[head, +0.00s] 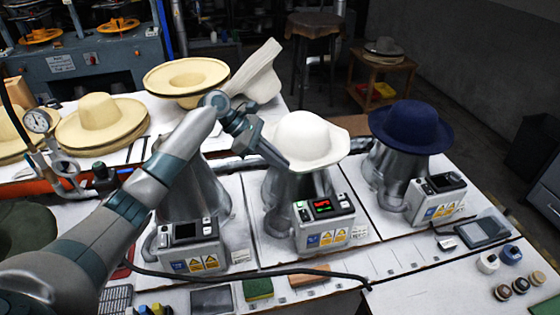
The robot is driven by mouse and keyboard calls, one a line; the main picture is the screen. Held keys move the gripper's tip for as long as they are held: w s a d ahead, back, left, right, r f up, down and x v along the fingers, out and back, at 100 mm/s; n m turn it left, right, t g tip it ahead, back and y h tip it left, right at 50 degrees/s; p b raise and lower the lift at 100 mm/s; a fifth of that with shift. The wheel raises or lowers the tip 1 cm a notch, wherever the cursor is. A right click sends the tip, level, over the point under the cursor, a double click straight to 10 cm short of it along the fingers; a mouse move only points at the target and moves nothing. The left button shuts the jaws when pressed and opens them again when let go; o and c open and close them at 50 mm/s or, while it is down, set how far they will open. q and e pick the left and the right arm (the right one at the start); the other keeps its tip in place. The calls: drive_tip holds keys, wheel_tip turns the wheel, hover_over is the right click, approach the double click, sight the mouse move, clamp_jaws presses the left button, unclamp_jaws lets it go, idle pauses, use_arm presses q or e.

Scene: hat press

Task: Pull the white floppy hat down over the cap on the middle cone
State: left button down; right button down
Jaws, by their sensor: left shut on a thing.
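The white floppy hat (303,134) sits over the top of the middle metal cone (279,188), with a rounded crown and a wavy, uneven brim. Its brim hangs lower at the right front. My left gripper (281,160) reaches in from the left and is shut on the left edge of the hat's brim. The fingertips are small and partly merge with the brim in the view. The cap on the middle cone is hidden by the hat. My right gripper is out of view.
A navy hat (410,125) sits on the right cone. A cream hat (186,78) sits at the left cone, partly behind my left arm. Control boxes (323,222) stand before the cones. Pale felt shapes (257,76) and straw hats (101,122) lie behind. A black cable crosses the front.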

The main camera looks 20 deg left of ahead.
use_arm(q)
drive_tip(key=shift+a+p, duration=0.25)
drive_tip(key=shift+p, duration=0.55)
idle(0.8)
idle(0.3)
drive_tip(key=c, duration=1.8)
unclamp_jaws()
drive_tip(key=shift+c, duration=0.2)
drive_tip(key=a+r+p, duration=0.3)
drive_tip(key=r+p, duration=0.1)
drive_tip(key=r, duration=0.2)
drive_tip(key=shift+s, duration=0.35)
